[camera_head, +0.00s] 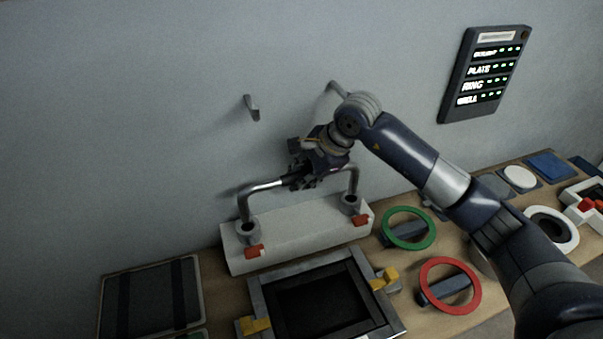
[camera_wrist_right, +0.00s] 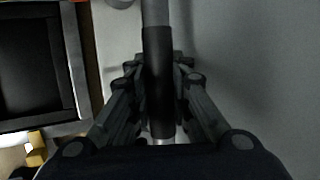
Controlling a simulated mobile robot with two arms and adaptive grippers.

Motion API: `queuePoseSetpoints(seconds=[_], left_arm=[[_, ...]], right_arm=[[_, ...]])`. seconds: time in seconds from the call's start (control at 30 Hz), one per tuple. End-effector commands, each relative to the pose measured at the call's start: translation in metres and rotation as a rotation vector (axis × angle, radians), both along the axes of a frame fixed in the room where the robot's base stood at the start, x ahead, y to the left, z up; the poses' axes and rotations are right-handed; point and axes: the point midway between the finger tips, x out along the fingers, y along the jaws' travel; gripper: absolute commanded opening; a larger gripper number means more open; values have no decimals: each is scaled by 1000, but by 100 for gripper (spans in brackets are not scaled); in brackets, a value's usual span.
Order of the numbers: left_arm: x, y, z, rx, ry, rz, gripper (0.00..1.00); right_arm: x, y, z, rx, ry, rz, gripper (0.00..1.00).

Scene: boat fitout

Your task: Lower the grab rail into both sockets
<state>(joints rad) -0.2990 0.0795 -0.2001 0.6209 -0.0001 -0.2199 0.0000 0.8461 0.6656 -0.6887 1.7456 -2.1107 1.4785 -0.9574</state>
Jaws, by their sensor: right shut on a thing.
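The grab rail (camera_head: 263,187) is a silver bar with bent-down legs at both ends and a black grip (camera_wrist_right: 158,85) in its middle. My right gripper (camera_head: 300,178) is shut on that grip from above. The left leg meets the left socket (camera_head: 248,234), and the right leg meets the right socket (camera_head: 350,203). Both sockets are grey rings on a white base (camera_head: 300,238) with red tabs at its front. I cannot tell how deep either leg sits. In the right wrist view the fingers flank the black grip. My left gripper is not in view.
Two wall hooks (camera_head: 251,107) stick out behind the rail. A dark framed hatch (camera_head: 322,300) with yellow clips lies in front of the base. A green ring (camera_head: 408,228) and a red ring (camera_head: 450,285) lie to the right. A status panel (camera_head: 487,72) hangs on the wall.

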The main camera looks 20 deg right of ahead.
Motion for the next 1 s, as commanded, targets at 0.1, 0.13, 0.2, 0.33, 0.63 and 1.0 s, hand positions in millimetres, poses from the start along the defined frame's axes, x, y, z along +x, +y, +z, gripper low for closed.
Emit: queuePoseSetpoints(seconds=[0.1,0.13,0.2,0.33,0.63,1.0], left_arm=[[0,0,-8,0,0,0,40],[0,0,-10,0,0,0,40],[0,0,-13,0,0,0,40],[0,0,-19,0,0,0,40],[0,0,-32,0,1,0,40],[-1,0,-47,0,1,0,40]], right_arm=[[1,0,-6,2,-5,0,0],[1,0,-8,2,-5,0,0],[1,0,-11,2,-5,0,0],[1,0,-17,2,-4,1,0],[1,0,-32,1,-3,0,0],[1,0,-47,2,-4,0,0]])
